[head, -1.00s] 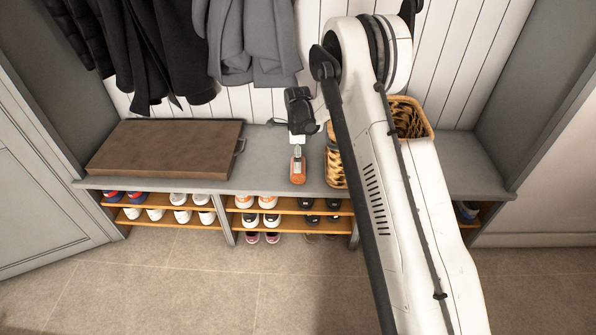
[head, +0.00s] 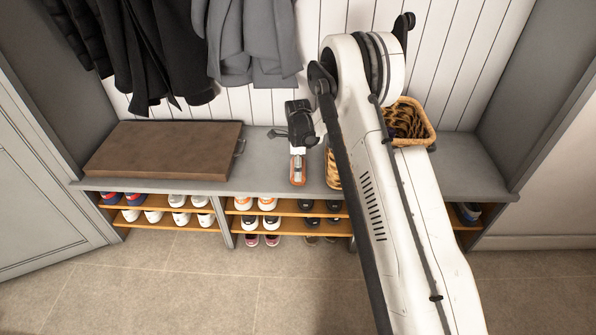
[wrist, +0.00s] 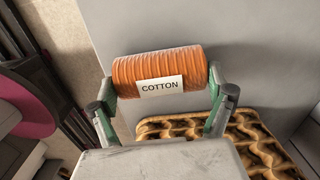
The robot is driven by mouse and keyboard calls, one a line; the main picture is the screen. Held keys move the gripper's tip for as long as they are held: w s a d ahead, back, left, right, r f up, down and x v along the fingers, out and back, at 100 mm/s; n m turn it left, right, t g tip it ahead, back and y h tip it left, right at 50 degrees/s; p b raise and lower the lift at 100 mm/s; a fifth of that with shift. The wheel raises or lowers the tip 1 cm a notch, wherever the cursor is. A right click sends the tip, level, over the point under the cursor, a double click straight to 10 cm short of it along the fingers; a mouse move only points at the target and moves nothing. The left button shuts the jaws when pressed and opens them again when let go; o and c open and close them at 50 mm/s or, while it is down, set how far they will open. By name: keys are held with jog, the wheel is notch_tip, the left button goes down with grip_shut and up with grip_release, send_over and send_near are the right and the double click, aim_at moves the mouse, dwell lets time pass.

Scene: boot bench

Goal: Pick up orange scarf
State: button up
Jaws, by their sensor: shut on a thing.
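The orange scarf (wrist: 158,68) is a ribbed roll with a white label reading COTTON in the wrist view. My gripper (wrist: 162,84) has one green-edged finger at each end of the roll and is shut on it. In the head view, my gripper (head: 297,168) is low over the grey bench top (head: 262,165), left of my arm, and covers most of the scarf. Whether the scarf touches the bench is hard to tell.
A woven basket (head: 333,172) stands just right of my gripper, partly behind my arm. Another basket (head: 430,128) stands further right. A brown board (head: 165,148) lies on the bench at left. Shoes fill the shelves below, and coats (head: 165,50) hang above.

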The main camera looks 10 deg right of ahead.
jog(key=shift+r, duration=0.5)
notch_tip(320, 180, up, 4)
jog(key=shift+f+p, duration=0.15)
jog(key=shift+p, duration=0.75)
jog(key=s+a+r+p, duration=0.2)
jog(key=s+a+r, duration=0.4)
jog(key=s+a, duration=0.1)
jog(key=shift+s+a+r+p, duration=0.15)
jog(key=shift+s+a+p, duration=0.2)
jog(key=shift+s, duration=0.55)
